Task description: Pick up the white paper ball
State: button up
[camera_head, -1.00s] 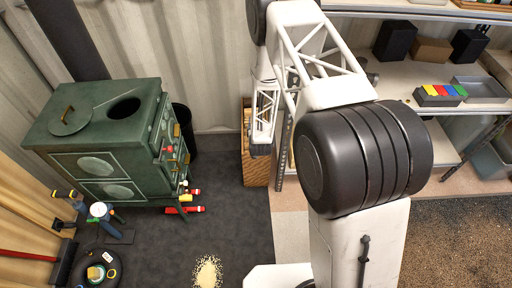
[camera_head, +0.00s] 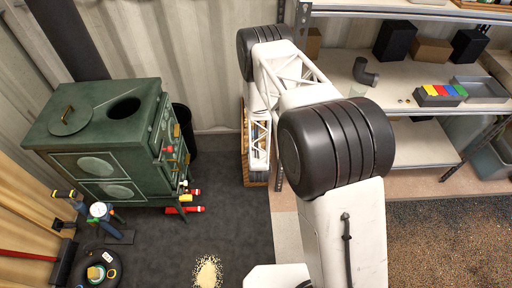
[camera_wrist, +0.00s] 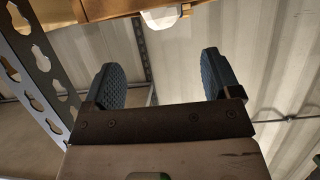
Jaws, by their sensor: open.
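My gripper (camera_wrist: 162,76) is open in the wrist view, its two dark ribbed fingers wide apart with nothing between them. A white faceted object (camera_wrist: 161,17), perhaps the white paper ball, shows at the top edge of the wrist view, beyond the fingertips and apart from them. It is partly cut off by a wooden edge, so I cannot tell for sure what it is. No white paper ball is distinguishable in the head view, where my arm covers the middle and my fingers cannot be made out.
A green stove (camera_head: 100,140) stands at the left. A shelf (camera_head: 425,140) at the right holds dark boxes, a grey pipe elbow (camera_head: 365,72) and a tray of coloured blocks (camera_head: 438,95). A perforated metal post (camera_wrist: 40,65) is close to the left finger. Pale grains (camera_head: 208,272) lie on the floor.

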jog(key=shift+x, duration=1.3)
jog(key=shift+a+x, duration=0.15)
jog(key=shift+x, duration=1.15)
jog(key=shift+a+x, duration=0.1)
jog(key=shift+x, duration=1.2)
jog(key=c, duration=1)
jog(key=shift+r, duration=0.2)
